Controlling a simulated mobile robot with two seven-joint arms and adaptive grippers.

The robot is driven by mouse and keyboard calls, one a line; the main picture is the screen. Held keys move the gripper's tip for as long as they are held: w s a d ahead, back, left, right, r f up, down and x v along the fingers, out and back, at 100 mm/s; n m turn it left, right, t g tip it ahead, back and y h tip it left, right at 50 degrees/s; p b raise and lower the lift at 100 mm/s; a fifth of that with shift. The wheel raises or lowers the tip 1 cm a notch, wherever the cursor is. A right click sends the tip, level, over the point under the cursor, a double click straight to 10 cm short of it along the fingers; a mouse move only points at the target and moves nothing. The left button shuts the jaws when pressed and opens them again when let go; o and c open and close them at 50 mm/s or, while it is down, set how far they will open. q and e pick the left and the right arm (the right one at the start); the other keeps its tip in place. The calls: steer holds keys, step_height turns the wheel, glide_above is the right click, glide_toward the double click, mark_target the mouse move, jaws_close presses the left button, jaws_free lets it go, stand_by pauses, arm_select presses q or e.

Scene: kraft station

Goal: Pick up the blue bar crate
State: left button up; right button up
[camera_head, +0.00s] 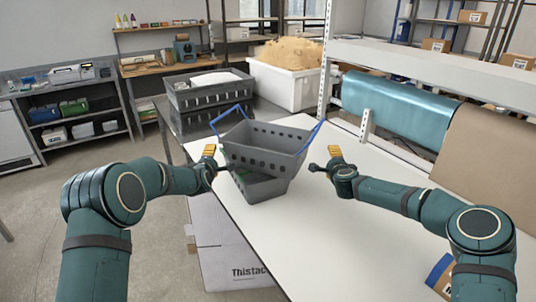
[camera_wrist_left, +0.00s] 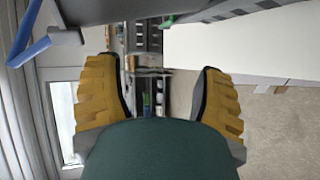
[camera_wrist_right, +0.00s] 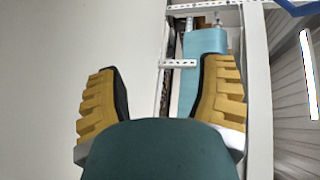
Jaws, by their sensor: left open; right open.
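In the left wrist view the open fingers (camera_wrist_left: 160,95) show, with a blue bar (camera_wrist_left: 32,45) and a grey edge at the upper left. My right gripper (camera_head: 334,152) is right of the crate, apart from it. Its fingers (camera_wrist_right: 160,95) are open and empty in the right wrist view.
The white table (camera_head: 330,240) is clear in front of the crate. Grey crates (camera_head: 208,97) and a white bin (camera_head: 285,85) stand behind it. A teal roll (camera_head: 395,105) and a brown paper roll (camera_head: 490,165) line the right side. A cardboard box (camera_head: 228,245) stands below the table edge.

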arm_select(q)
steer(key=w, duration=0.1)
steer(key=w+d+f, duration=0.1)
steer(key=w, duration=0.3)
steer(key=shift+w+d+f, duration=0.2)
steer(key=shift+w+d, duration=0.05)
steer(key=shift+d, duration=0.05)
arm_select(e)
steer(key=w, duration=0.1)
steer(key=w+a+f, duration=0.1)
steer(key=w, duration=0.3)
steer(key=shift+w+a+f, duration=0.2)
steer(key=shift+w+a, duration=0.05)
